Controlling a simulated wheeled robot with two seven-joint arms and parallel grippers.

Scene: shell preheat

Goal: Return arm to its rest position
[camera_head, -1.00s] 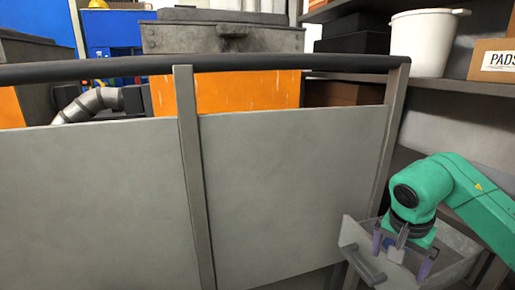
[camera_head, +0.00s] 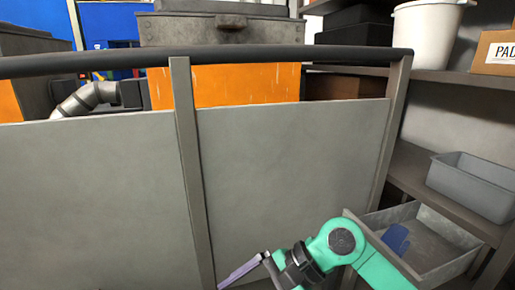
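My green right arm comes in from the lower right. Its gripper (camera_head: 243,270) points left, low in front of the grey panel barrier. One pale purple finger shows clearly. The other finger is not clearly seen, so I cannot tell whether the gripper is open or shut. No held object shows at it. My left arm and gripper are out of view.
A grey open bin (camera_head: 453,266) behind my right arm holds a blue piece (camera_head: 396,238). Another grey bin (camera_head: 474,184) sits on the shelf above. The barrier's dark rail (camera_head: 220,58) crosses ahead. A white bucket (camera_head: 426,35) and a cardboard box (camera_head: 494,53) stand upper right.

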